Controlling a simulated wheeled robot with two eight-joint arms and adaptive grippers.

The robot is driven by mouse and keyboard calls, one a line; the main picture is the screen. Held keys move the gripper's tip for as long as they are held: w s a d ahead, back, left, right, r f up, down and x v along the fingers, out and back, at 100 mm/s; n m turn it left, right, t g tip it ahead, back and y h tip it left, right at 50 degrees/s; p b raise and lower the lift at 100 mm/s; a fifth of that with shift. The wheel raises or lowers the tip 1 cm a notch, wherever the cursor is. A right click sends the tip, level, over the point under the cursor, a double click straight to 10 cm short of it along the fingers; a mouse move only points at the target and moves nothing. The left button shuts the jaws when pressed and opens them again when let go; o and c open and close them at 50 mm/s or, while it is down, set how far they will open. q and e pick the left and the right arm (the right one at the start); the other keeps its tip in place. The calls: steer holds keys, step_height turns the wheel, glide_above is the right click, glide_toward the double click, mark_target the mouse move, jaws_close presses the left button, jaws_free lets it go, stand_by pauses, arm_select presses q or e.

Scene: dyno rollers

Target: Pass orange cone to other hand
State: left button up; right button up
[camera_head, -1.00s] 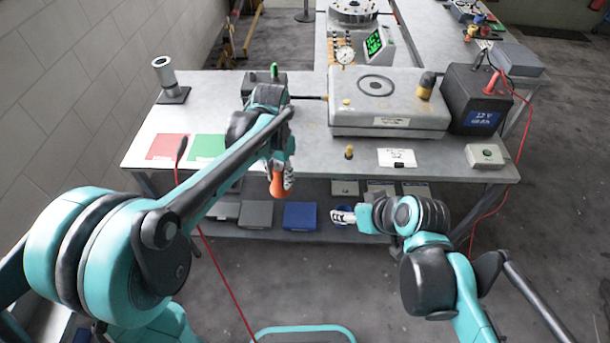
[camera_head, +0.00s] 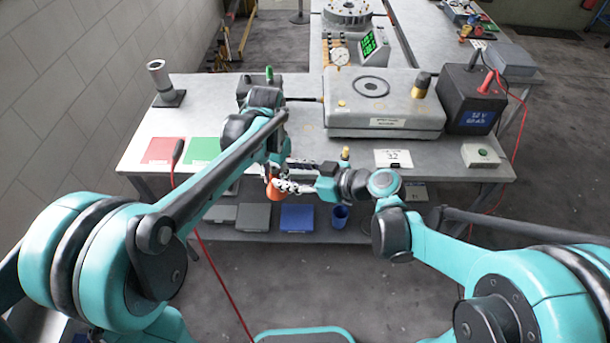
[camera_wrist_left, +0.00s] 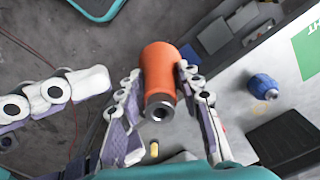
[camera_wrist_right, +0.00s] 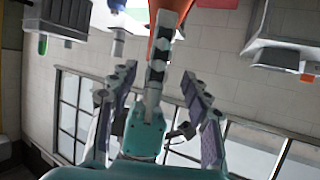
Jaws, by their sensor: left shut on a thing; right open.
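The orange cone (camera_head: 271,190) hangs in my left gripper (camera_head: 276,176), above the floor in front of the bench. In the left wrist view the cone (camera_wrist_left: 158,68) sits between the two left fingers, its narrow end with a dark metal ring and hole facing the camera. My right gripper (camera_head: 287,180) is open, its fingertips close beside the cone from the right. In the right wrist view the cone (camera_wrist_right: 170,18) is at the top edge, beyond the spread right fingers. Whether the right fingers touch it cannot be told.
The bench (camera_head: 215,118) carries a red mat (camera_head: 162,150), a green mat (camera_head: 205,149), a grey machine plate (camera_head: 385,105) and a black battery (camera_head: 468,98). Its lower shelf holds a blue bin (camera_head: 297,217) and a blue cup (camera_head: 340,216). A red cable (camera_head: 213,262) hangs at left.

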mark_target(274, 174)
steer(key=x, duration=0.6)
steer(key=shift+f, duration=0.1)
steer(key=shift+c, duration=0.3)
jaws_close()
arm_select(q)
steer(key=o, duration=1.2)
arm_select(e)
steer(key=shift+a, duration=0.1)
arm_select(q)
steer(key=shift+o, duration=0.2)
steer(key=shift+w, duration=0.1)
arm_select(e)
steer(key=shift+s, duration=0.1)
arm_select(q)
steer(key=shift+a, duration=0.1)
steer(key=shift+r, duration=0.1)
